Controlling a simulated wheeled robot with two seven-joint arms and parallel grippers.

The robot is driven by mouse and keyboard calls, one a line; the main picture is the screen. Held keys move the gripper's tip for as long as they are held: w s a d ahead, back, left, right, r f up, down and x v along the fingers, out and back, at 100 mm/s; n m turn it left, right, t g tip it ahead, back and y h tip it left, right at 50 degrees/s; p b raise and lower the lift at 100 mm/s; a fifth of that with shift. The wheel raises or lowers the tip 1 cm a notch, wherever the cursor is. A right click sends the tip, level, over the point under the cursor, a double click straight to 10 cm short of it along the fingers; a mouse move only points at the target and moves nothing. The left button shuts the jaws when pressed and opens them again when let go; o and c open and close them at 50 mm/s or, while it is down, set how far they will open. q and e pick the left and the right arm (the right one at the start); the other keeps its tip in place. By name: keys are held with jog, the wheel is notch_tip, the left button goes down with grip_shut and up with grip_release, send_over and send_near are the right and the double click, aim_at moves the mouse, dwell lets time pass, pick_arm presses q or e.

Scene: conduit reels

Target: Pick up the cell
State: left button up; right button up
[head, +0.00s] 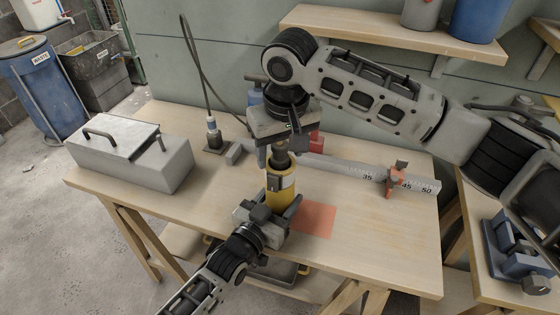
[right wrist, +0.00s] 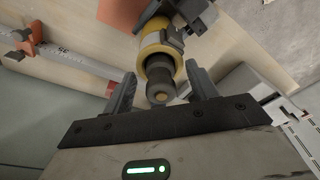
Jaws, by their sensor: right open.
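The cell (head: 281,188) is a yellow cylinder with a pale band and a dark, narrower end, upright over the table. My left gripper (head: 272,212) comes from below and appears shut around the cell's lower yellow part. My right gripper (head: 281,148) is above, pointing down, open around the dark top end. In the right wrist view the cell (right wrist: 158,62) has its dark tip between the two open fingers of my right gripper (right wrist: 162,92), with gaps on both sides. The left gripper (right wrist: 196,14) shows beside the cell there. The cell's bottom is hidden.
The wooden table (head: 370,245) has an orange square (head: 316,219) just right of the cell. A grey toolbox (head: 130,158) is at the left, a dark socket with a cable (head: 213,138) behind. A long ruler with an orange slider (head: 397,182) lies right. The table's front right is clear.

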jog(key=c, duration=1.1)
jog(key=shift+r, duration=0.1)
notch_tip(320, 180, up, 10)
jog(key=shift+f, duration=0.1)
pick_arm(q)
jog(key=o, duration=1.3)
jog(key=shift+c, duration=0.2)
